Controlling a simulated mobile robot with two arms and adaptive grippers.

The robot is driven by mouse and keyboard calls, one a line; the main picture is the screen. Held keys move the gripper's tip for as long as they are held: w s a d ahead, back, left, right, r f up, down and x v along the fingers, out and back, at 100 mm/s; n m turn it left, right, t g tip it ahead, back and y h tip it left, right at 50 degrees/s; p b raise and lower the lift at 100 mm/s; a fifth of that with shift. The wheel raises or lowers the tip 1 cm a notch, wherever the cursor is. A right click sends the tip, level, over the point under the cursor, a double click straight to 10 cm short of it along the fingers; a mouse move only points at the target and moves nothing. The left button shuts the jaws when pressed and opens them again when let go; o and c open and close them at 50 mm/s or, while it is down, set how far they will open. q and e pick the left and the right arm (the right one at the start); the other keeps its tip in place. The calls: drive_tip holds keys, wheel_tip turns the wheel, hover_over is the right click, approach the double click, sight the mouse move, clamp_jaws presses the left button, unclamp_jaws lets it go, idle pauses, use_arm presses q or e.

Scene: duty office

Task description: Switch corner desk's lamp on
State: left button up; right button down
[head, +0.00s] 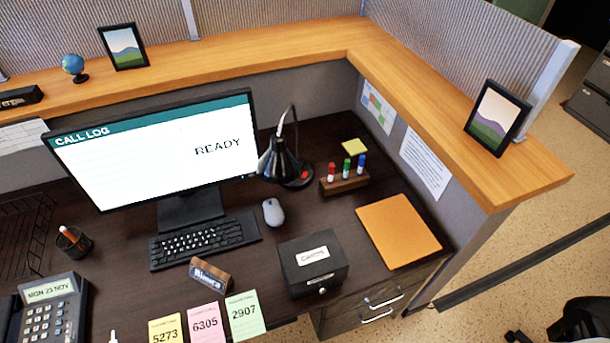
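A black desk lamp (283,162) stands on the dark corner desk (325,228), right of the monitor. Its shade hangs from a thin bent arm and points down toward the desk. No glow shows on the shade or on the desk below it. A small red switch (305,175) sits on the right side of the lamp's round base, partly behind the shade. Neither of my grippers is in view.
A marker holder (345,183) stands close right of the lamp. A mouse (273,212), keyboard (205,240), black cash box (312,264) and orange folder (398,231) lie in front. The monitor (155,150) stands left. A raised wooden ledge (400,85) borders the desk.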

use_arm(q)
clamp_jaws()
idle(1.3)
